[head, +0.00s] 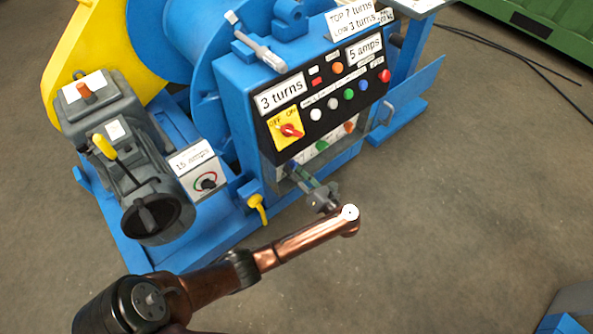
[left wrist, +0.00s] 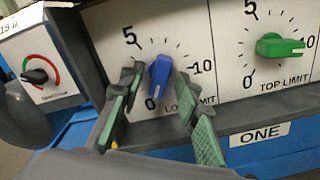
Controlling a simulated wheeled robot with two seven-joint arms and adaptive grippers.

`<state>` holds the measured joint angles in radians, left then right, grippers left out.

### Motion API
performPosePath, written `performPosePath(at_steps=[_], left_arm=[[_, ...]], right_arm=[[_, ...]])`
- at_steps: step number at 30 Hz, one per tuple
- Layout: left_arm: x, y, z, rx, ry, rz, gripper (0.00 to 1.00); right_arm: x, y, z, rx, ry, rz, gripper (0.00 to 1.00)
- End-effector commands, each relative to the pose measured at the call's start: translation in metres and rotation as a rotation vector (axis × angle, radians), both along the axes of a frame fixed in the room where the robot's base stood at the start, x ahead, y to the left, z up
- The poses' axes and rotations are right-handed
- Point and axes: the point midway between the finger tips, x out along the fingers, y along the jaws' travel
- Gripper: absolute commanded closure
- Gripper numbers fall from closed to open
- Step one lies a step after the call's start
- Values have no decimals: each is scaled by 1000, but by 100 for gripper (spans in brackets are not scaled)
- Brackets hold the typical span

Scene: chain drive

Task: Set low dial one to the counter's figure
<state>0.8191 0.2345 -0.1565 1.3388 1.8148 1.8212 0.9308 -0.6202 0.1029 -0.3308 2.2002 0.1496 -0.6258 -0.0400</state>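The low limit dial of group one is a blue knob (left wrist: 160,72) on a white plate marked 0, 5 and 10 in the left wrist view. Its lower end lies close to the 0; I cannot tell exactly which figure it points to. My left gripper (left wrist: 157,105) is open, one finger on each side of the blue knob, with gaps to it. In the head view my left gripper (head: 302,174) reaches the low part of the blue machine's front and hides the dial there. The counter sign (head: 282,95) reads 3 turns. My right gripper is not in view.
A green top limit knob (left wrist: 280,46) sits right of the blue one, above a ONE label (left wrist: 260,134). A red and black speed dial (head: 206,181) is at the left. A top sign (head: 352,22) reads top 7, low 3 turns. A yellow hook (head: 258,208) hangs nearby.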

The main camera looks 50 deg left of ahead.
Motion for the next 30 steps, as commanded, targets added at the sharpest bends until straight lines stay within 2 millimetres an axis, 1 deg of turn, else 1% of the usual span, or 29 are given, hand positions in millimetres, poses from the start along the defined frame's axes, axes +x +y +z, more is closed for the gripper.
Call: performPosePath(at_steps=[3, 4, 17, 25, 30], left_arm=[[0, 0, 0, 0, 0, 0, 70], [0, 0, 0, 0, 0, 0, 71], [0, 0, 0, 1, 1, -1, 100], [0, 0, 0, 0, 3, 0, 100], [-1, -1, 0, 1, 34, 1, 100]], right_arm=[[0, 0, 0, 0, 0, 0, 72], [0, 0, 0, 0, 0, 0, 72], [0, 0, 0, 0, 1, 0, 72], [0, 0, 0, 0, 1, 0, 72], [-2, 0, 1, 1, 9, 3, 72]])
